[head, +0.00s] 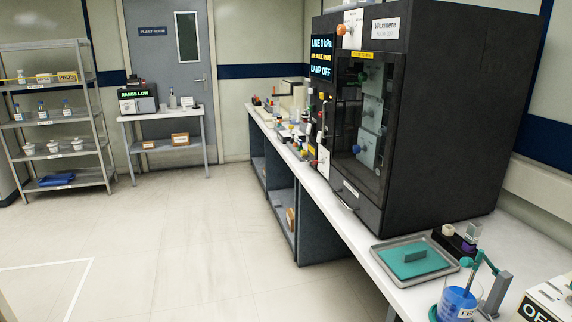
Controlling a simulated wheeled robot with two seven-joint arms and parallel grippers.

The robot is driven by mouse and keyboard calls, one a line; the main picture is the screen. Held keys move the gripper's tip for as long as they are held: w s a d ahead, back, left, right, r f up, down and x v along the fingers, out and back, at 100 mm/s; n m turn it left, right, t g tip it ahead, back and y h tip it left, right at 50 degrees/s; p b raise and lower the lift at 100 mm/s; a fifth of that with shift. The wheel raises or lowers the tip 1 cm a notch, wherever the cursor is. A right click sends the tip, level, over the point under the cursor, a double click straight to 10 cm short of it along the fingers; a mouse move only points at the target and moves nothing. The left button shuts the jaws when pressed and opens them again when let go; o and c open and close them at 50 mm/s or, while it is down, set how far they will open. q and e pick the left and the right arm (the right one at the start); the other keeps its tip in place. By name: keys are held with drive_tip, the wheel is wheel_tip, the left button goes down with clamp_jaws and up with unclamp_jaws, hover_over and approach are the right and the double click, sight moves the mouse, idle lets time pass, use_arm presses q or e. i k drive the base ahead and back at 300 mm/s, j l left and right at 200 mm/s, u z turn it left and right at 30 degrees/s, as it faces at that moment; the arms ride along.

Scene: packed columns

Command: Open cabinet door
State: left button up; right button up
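A large black cabinet (440,110) stands on the white bench at the right, labelled "Wexmere". Its dark glass front (345,130) faces left, and pale panels with knobs show through or beside the glass. It looks closed, but the angle makes this hard to tell. Display panels at its upper left (321,57) read "LINE 0 kPa" and "LAMP OFF". A pale drawer-like strip (350,192) lies below the glass. Neither of my grippers is in view.
On the bench (410,297) near me are a tray with a green mat (413,262), a beaker of blue liquid (455,303) and a boxed device (548,300). Small items crowd the bench beyond the cabinet. A shelf rack (95,130) and small table (165,120) stand left. The floor between is clear.

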sight(398, 59)
drive_tip(key=i, duration=1.5)
drive_tip(key=i+z, duration=0.25)
drive_tip(key=i, duration=0.2)
drive_tip(key=i+j+z, duration=0.25)
drive_tip(key=i, duration=0.15)
drive_tip(key=i+j+z, duration=0.25)
drive_tip(key=i, duration=0.2)
